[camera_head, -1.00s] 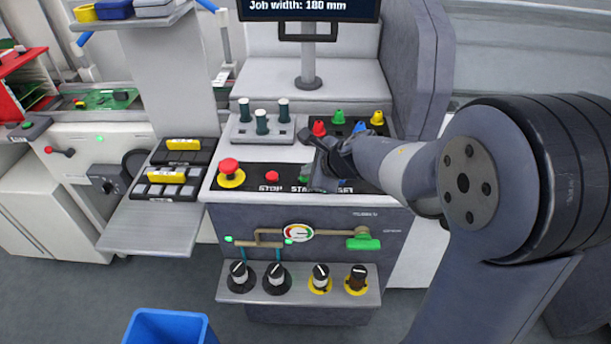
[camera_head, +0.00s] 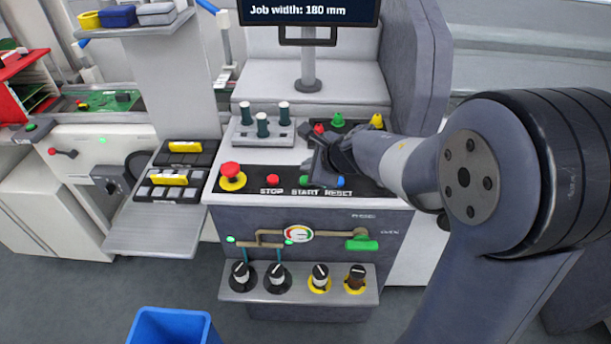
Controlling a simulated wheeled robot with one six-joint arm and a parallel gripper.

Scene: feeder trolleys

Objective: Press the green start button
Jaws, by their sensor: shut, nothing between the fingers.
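The green start button (camera_head: 304,181) sits on the black control strip above the label START, between the red stop button (camera_head: 272,180) and the blue reset button (camera_head: 340,182). My gripper (camera_head: 316,182) is shut and empty, its tip low over the strip just right of the green button, between it and the blue one. The gripper covers part of the strip behind, and the green button's right edge is close to the fingertips. I cannot tell whether they touch it.
A red emergency stop (camera_head: 231,171) on a yellow base stands left of the strip. Several capped pegs (camera_head: 262,125) and coloured knobs (camera_head: 338,119) stand behind. A shelf (camera_head: 336,292) with rotary knobs juts out below. A blue bin (camera_head: 172,328) is on the floor.

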